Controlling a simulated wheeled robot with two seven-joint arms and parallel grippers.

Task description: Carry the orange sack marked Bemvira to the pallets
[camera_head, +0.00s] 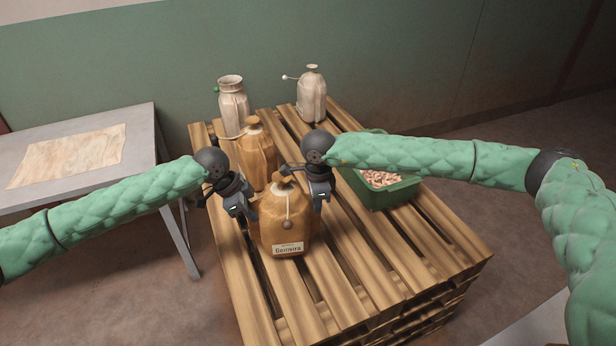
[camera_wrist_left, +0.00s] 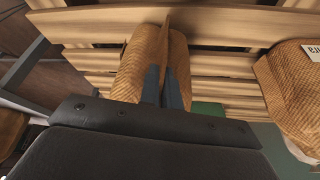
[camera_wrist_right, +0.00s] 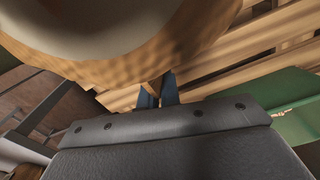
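The orange sack marked Bemvira (camera_head: 282,232) stands upright at the near end of the wooden pallets (camera_head: 365,285), its white label facing me. I cannot tell whether its base touches the slats. My left gripper (camera_head: 241,211) is at its left side and my right gripper (camera_head: 322,198) at its right side. In the left wrist view the left fingers (camera_wrist_left: 164,90) are close together around a thin tan flap. In the right wrist view the right fingers (camera_wrist_right: 158,92) are close together with a bit of tan between them. Both look shut on the sack's side flaps.
Another orange sack (camera_head: 257,163) stands just behind. Two pale sacks, one on the left (camera_head: 234,106) and one on the right (camera_head: 312,98), stand at the back. A green crate (camera_head: 385,195) of pinkish pieces is at the right. A grey table (camera_head: 140,130) stands left. The front-right slats are clear.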

